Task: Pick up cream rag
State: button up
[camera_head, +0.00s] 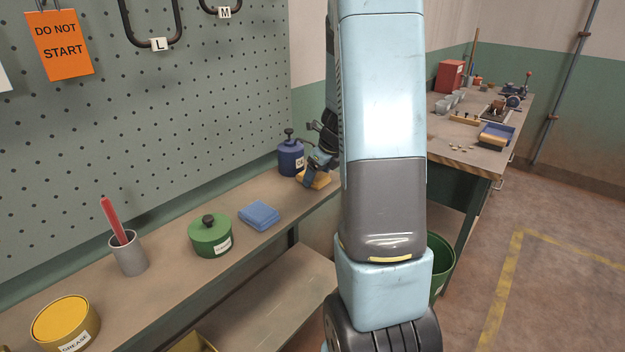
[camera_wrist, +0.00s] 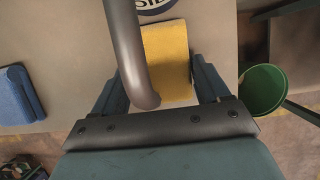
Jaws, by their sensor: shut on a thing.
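A folded yellow rag (camera_head: 316,181) lies on the bench shelf beside the blue can. It also shows in the wrist view (camera_wrist: 165,48), between the two fingers. A pale, cream-coloured strip (camera_wrist: 180,103) shows at its near edge; I cannot tell whether this is a separate cream rag under it. My gripper (camera_head: 312,170) is down at the rag, with a finger on each side of it, and is shut on the folded cloth. It also shows in the wrist view (camera_wrist: 162,72). A dark curved bar hides part of the cloth there. I see no clear gap below the cloth.
A blue can (camera_head: 291,158) stands just behind the gripper. A folded blue rag (camera_head: 259,215), a green tin (camera_head: 210,236), a grey cup (camera_head: 128,254) and a yellow grease tin (camera_head: 66,322) stand along the shelf. The pegboard (camera_head: 180,110) rises behind. A green bin (camera_head: 440,262) stands below.

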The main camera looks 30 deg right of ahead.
aim_at(320, 176)
jog(key=shift+r, duration=0.15)
jog(key=shift+s+r, duration=0.15)
jog(key=shift+r, duration=0.1)
jog(key=r, duration=0.6)
jog(key=shift+s+d+r, duration=0.15)
jog(key=shift+s+r, duration=0.1)
jog(key=s+d, duration=0.2)
jog(key=s, duration=0.4)
jog(key=s+d, duration=0.2)
jog(key=s, duration=0.4)
jog(key=s+d, duration=0.2)
jog(key=s, duration=0.4)
jog(key=shift+d+f, duration=0.1)
jog(key=shift+d, duration=0.15)
jog(key=shift+c, duration=0.8)
